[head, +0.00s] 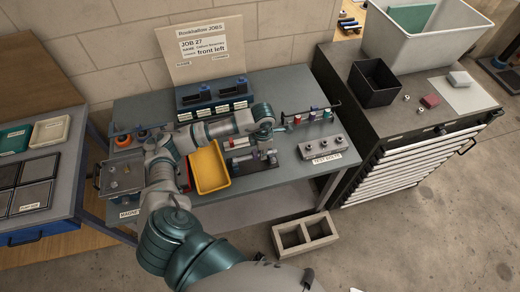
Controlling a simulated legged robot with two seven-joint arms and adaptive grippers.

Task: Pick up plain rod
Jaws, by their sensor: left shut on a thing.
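My right gripper is not in view.
A yellow tray (209,171) stands just left of the stand. A grey block labelled test bolts (321,147) is to the right. A rack with small coloured parts (310,115) is behind. A job board (207,46) stands at the back.

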